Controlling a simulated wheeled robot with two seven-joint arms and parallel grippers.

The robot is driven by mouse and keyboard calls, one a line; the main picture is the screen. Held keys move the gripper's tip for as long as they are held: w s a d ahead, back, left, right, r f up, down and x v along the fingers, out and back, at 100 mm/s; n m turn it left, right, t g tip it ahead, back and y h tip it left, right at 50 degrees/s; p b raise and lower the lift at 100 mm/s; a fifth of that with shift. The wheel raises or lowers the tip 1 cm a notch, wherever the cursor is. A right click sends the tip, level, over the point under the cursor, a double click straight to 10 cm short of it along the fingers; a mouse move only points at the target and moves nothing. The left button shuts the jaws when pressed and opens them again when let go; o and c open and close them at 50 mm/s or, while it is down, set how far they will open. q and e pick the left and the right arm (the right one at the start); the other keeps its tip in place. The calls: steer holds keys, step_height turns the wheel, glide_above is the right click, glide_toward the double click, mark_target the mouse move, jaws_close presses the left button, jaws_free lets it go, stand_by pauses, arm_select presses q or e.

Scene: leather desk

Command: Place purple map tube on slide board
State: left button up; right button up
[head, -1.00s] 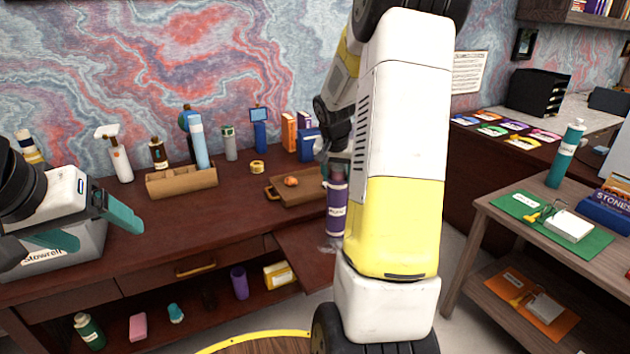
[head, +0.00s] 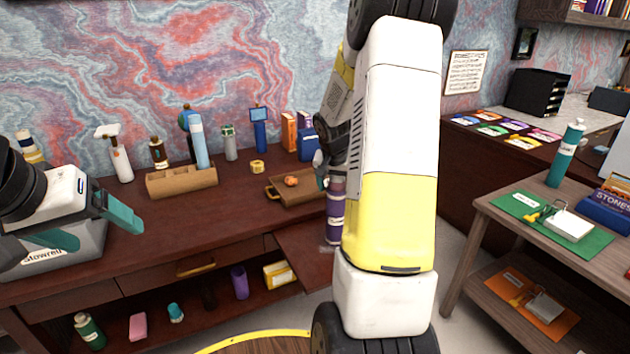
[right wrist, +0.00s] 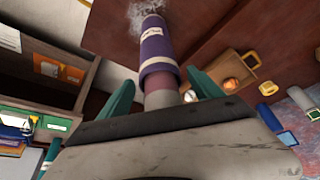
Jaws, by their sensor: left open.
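The purple map tube (head: 335,222) is upright with a pale label, at the right end of the desk, just left of my right arm. The slide board (head: 296,240) sticks out from the desk front; the tube's lower end is over a whitish patch on it. I cannot tell whether the tube touches the board. In the head view my arm hides much of that gripper. My left gripper (head: 100,225) is open and empty at the left.
A wooden tray (head: 290,200) with an orange item stands behind the slide board. A brown holder (head: 180,181), bottles and boxes stand along the desk back. Shelf items include a purple cup (head: 239,282) and a yellow box (head: 279,273). A side table (head: 490,215) stands right.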

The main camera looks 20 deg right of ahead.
steer(key=v, duration=1.2)
steer(key=s+a+r+n+t+y, duration=0.1)
steer(key=s+a+r+n, duration=0.3)
steer(key=s+a, duration=0.5)
steer(key=s+a+r+n+t+y, duration=0.1)
steer(key=s+a+r+n+y, duration=0.2)
steer(key=s+a, duration=0.7)
steer(key=s+y, duration=0.1)
steer(key=s, duration=0.2)
steer(key=shift+r+n, duration=0.35)
steer(key=shift+n, duration=0.05)
